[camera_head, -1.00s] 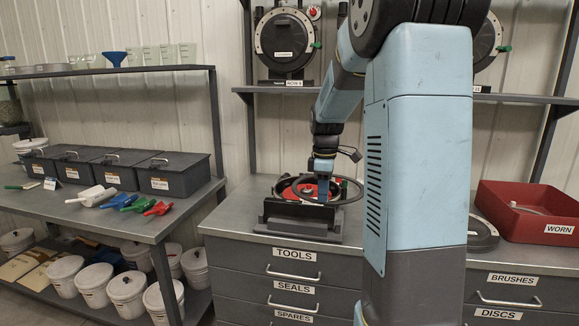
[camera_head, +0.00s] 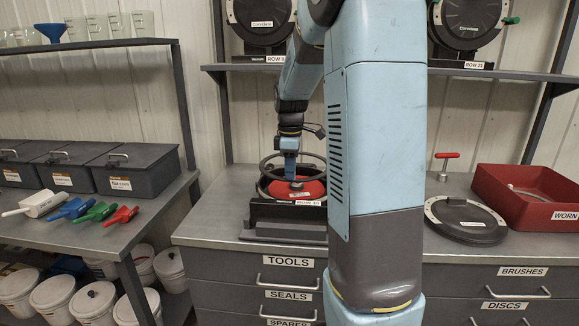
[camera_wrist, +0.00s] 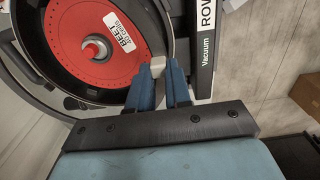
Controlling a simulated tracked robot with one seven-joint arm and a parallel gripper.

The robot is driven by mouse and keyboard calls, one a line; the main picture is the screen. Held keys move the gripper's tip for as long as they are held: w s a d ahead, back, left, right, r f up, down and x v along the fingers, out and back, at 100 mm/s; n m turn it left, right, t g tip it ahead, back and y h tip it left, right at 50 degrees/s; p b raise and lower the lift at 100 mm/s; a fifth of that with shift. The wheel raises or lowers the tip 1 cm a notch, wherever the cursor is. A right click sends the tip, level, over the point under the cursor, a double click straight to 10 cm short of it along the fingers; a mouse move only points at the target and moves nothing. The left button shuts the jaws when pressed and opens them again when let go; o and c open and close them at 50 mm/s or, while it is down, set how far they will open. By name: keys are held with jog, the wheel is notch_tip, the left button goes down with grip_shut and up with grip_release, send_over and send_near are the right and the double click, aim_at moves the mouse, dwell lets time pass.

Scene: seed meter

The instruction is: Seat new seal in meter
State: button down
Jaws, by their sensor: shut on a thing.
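The seed meter (camera_head: 285,212) sits in a dark stand on the grey bench, its red disc (camera_head: 312,190) facing up. The red disc with its beet label also shows in the wrist view (camera_wrist: 75,50). A thin black ring, the seal (camera_head: 322,160), is held above the meter, roughly over the disc and apart from it at the back. My gripper (camera_head: 291,178) points down over the meter and is shut on the seal. In the wrist view my fingertips (camera_wrist: 158,70) close around a small light grey piece near the housing's rim; whether it belongs to the seal is unclear.
A dark round lid (camera_head: 467,218) lies right of my arm, with a red-handled tool (camera_head: 445,165) behind it. A red WORN tray (camera_head: 530,195) stands at the far right. Scoops (camera_head: 80,208) and dark bins (camera_head: 135,168) occupy the left table. Shelf meters (camera_head: 262,20) hang above.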

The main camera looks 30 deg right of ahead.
jog(key=shift+d+f, duration=0.1)
jog(key=shift+f, duration=2.4)
jog(key=shift+s+f, duration=0.15)
jog(key=shift+f, duration=0.85)
dwell(1.0)
jog(key=shift+s+d+f, duration=0.2)
jog(key=shift+s+f, duration=0.05)
jog(key=shift+f, duration=0.3)
dwell(1.0)
dwell(0.4)
